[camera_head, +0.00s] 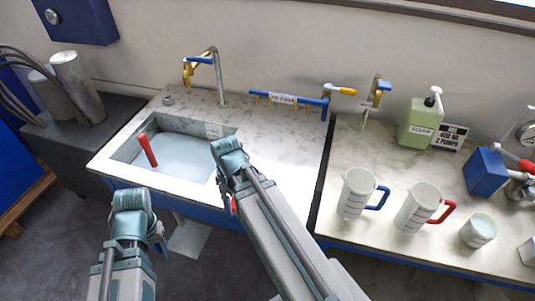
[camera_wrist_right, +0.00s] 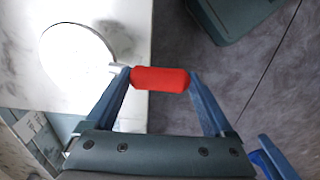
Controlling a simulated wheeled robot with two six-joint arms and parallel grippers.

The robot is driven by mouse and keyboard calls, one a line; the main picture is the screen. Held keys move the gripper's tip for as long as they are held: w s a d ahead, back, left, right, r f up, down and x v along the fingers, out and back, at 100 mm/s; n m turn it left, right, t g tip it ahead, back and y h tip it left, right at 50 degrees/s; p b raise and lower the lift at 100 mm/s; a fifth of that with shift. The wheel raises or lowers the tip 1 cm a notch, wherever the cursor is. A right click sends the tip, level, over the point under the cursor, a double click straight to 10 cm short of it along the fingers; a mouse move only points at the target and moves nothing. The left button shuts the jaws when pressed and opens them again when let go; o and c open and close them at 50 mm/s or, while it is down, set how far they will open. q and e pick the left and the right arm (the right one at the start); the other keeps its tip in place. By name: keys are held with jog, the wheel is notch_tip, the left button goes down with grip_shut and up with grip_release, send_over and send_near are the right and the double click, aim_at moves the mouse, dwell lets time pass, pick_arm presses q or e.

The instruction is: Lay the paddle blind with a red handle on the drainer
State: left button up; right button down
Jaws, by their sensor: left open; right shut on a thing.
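The paddle blind is in my right gripper (camera_head: 232,205), which is shut on its red handle (camera_wrist_right: 160,79). In the right wrist view its pale round disc (camera_wrist_right: 78,55) points left, over a white, marbled surface; I cannot tell whether it touches. In the head view the disc is hidden behind my right wrist. The marbled drainer (camera_head: 285,150) is the counter right of the sink. A second red handle (camera_head: 147,150) sticks up in the sink (camera_head: 185,155). My left gripper (camera_head: 159,243) is open and empty, low in front of the sink.
A tap (camera_head: 205,75) and a blue rail (camera_head: 290,98) stand at the back. The right-hand counter holds a jug with a blue handle (camera_head: 357,195), one with a red handle (camera_head: 420,207), a small beaker (camera_head: 478,231) and a soap bottle (camera_head: 420,122). Much of the drainer is clear.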

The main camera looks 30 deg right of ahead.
jog(key=shift+w+d, duration=0.15)
jog(key=shift+w, duration=0.3)
jog(key=shift+w+d, duration=0.2)
jog(key=shift+d, duration=0.25)
jog(key=w+d, duration=0.2)
jog(key=d, duration=0.2)
jog(key=w+d+f+b, duration=0.1)
jog(key=w+d, duration=0.1)
jog(key=d, duration=0.3)
jog(key=w+d, duration=0.2)
jog(key=d, duration=0.2)
jog(key=shift+d+f, duration=0.15)
jog(key=shift+f, duration=0.05)
pick_arm(q)
jog(key=f+b, duration=0.2)
jog(key=f, duration=0.1)
jog(key=f+b, duration=0.2)
jog(key=shift+w+d, duration=0.2)
jog(key=shift+w, duration=0.15)
pick_arm(e)
notch_tip(320, 180, down, 4)
jog(key=shift+w+d+r, duration=0.1)
jog(key=shift+d+r, duration=0.05)
jog(key=shift+r, duration=0.05)
jog(key=shift+f, duration=0.15)
grip_release()
pick_arm(q)
jog(key=shift+f, duration=0.1)
